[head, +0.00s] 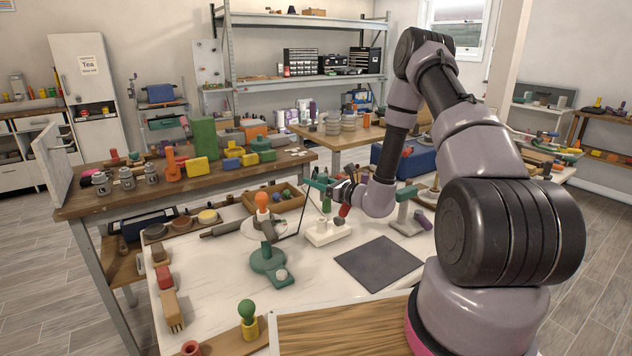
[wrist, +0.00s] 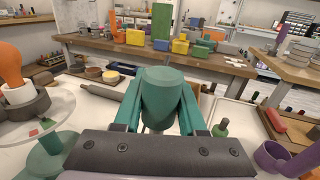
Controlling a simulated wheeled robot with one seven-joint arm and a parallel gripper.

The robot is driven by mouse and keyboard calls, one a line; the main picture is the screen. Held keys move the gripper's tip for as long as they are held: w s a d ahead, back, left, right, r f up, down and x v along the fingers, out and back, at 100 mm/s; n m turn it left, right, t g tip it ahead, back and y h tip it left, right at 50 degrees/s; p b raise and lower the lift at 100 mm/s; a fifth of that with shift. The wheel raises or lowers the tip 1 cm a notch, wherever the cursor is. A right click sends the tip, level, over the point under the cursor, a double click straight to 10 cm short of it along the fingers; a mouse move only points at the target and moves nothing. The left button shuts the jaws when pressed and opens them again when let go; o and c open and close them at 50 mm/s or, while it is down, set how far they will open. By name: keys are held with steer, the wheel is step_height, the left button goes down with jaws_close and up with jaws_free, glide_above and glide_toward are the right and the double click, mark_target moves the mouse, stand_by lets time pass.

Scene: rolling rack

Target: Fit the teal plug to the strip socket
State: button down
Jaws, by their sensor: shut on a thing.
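My gripper (wrist: 160,118) is shut on the teal plug (wrist: 166,92), which sits between its two teal fingers in the wrist view. In the head view my gripper (head: 322,187) is above the white worktable, and the plug is hard to tell from the fingers there. A white strip (head: 318,239), which looks like the strip socket, lies on the table below my gripper. The peg also shows right of my gripper in the wrist view (wrist: 221,129). The socket openings are too small to make out.
A teal stand (head: 268,262) with an orange bulb (head: 262,199) and a clear disc is left of the strip. A dark mat (head: 378,262) lies to the right. A wooden tray (head: 275,206) is behind. A wooden bench (head: 120,203) with coloured blocks stands beyond.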

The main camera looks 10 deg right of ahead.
steer(key=shift+f, duration=2.75)
steer(key=shift+f, duration=0.15)
steer(key=shift+f, duration=0.4)
steer(key=shift+f, duration=0.1)
steer(key=shift+f, duration=1.8)
steer(key=shift+f, duration=0.2)
steer(key=shift+f, duration=0.3)
steer(key=shift+c, duration=2)
jaws_free()
